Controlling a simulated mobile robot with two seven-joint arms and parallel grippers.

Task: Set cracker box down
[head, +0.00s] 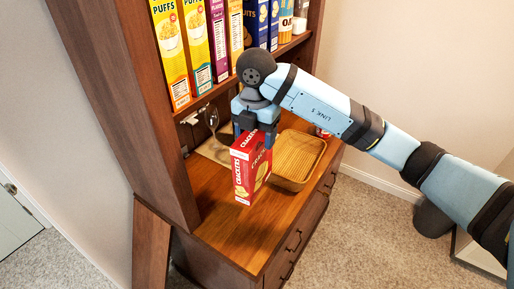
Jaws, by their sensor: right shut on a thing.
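The red cracker box (244,179) is upright over the front left part of the wooden hutch counter (222,230). My right gripper (257,131) comes from above and is shut on the top of the box. The box's lower edge looks at or very near the counter; I cannot tell whether it touches. The gripper hides part of the box's top. My left gripper is not in view.
A wicker tray (297,160) stands on the counter right beside the box. Cereal boxes (170,50) line the shelf above. The counter's front left is clear.

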